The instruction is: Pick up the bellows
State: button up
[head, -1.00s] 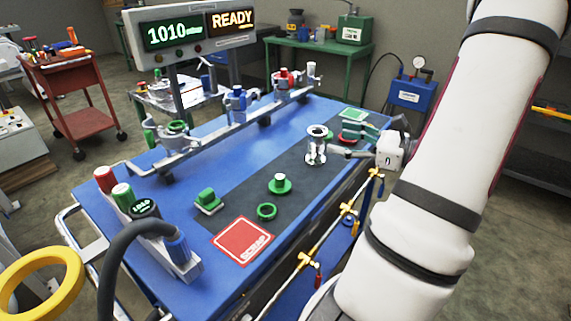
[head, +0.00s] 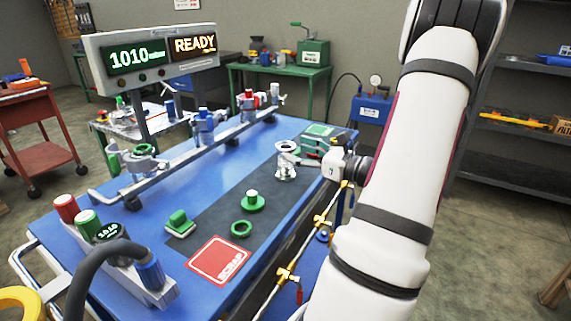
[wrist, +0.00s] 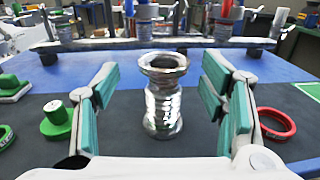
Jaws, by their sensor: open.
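The bellows (head: 286,167) is a shiny silver ribbed metal tube with flanged ends. It stands upright on the dark mat of the blue bench. In the wrist view the bellows (wrist: 163,100) stands centred between the two fingers, with a clear gap on each side. My gripper (wrist: 161,85) is open and empty, with teal pads on its fingers. In the head view my gripper (head: 308,153) reaches in from the right at the bellows' height. One finger partly overlaps the bellows there.
A red ring (wrist: 275,123) lies right of my gripper. A green flanged part (head: 252,201), a green ring (head: 241,229), a green block (head: 179,222) and a red scrap pad (head: 218,260) lie on the bench. A manifold rail (head: 185,145) runs behind the bellows.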

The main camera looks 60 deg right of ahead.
jog(key=w, duration=0.3)
jog(key=w+b, duration=0.1)
jog(key=w, duration=0.1)
jog(key=shift+d, duration=0.25)
grip_shut()
